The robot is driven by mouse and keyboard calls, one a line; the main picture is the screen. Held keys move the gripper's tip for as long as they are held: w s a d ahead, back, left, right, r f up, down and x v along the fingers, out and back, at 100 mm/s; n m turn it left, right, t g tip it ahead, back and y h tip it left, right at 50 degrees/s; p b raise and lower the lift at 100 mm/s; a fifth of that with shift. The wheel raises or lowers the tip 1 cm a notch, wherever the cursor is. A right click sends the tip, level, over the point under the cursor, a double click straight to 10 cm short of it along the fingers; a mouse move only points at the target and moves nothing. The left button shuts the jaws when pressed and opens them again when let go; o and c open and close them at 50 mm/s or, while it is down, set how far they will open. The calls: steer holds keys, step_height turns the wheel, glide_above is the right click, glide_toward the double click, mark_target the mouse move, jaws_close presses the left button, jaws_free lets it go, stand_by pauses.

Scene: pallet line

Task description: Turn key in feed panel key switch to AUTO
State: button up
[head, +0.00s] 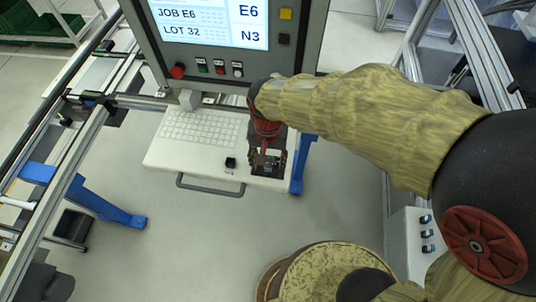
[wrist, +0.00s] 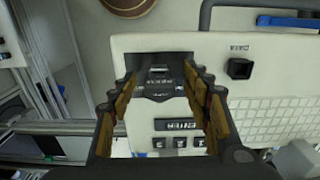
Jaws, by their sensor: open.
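My gripper (head: 268,158) is open over the right end of the white keyboard shelf, pointing down. In the wrist view my gripper (wrist: 160,82) has its two fingers apart, on either side of a black plate (wrist: 175,70) set on the white surface. A small raised dark piece with a light edge (wrist: 159,74) is on the plate between the fingertips; it may be the key or switch, but I cannot tell its position. A label strip (wrist: 178,124) lies nearer the palm, its text unreadable. In the head view my gripper and wrist hide most of the plate.
The white keyboard shelf (head: 160,155) has a small black square fitting (head: 230,162) and a front handle (head: 210,190). A screen cabinet (head: 302,50) with a red button (head: 177,71) stands behind. A round drum (head: 330,262) is at the lower front. Rails (head: 60,140) run along the left.

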steer(key=shift+c, duration=1.2)
steer(key=c, duration=1)
steer(key=shift+o, duration=0.2)
steer(key=m, duration=0.4)
steer(key=shift+m, duration=0.3)
steer(key=m, duration=0.4)
steer(key=shift+m, duration=0.3)
steer(key=o, duration=1.1)
steer(key=o, duration=0.4)
steer(key=shift+o, duration=0.8)
